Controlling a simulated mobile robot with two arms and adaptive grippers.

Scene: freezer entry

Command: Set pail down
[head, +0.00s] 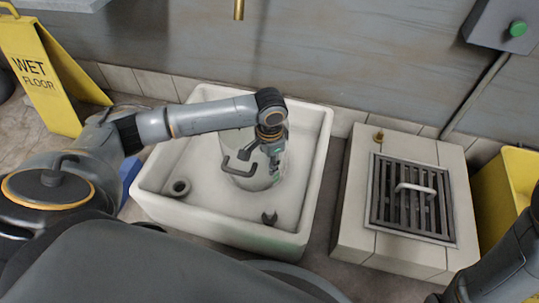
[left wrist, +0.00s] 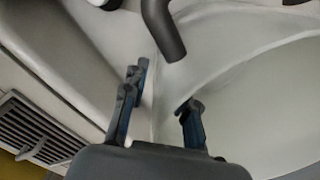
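A pale pail (head: 236,143) with a dark handle (head: 238,162) is inside the white sink (head: 143,195). My left gripper (head: 274,172) points down at the pail's right side in the head view and hides part of it. In the left wrist view the two fingers (left wrist: 160,104) are apart, with nothing clearly held between them. The dark handle (left wrist: 163,30) is beyond the fingertips there, and a pale curved wall fills the right side. I cannot tell whether the pail's base touches the sink floor. My right gripper is out of view.
A tiled block with a dark grate (head: 410,195) and pale handle stands right of the sink; a yellow container (head: 506,190) is beyond it. A yellow wet floor sign (head: 40,70) stands at left. A brass spout (head: 239,9) hangs above the sink.

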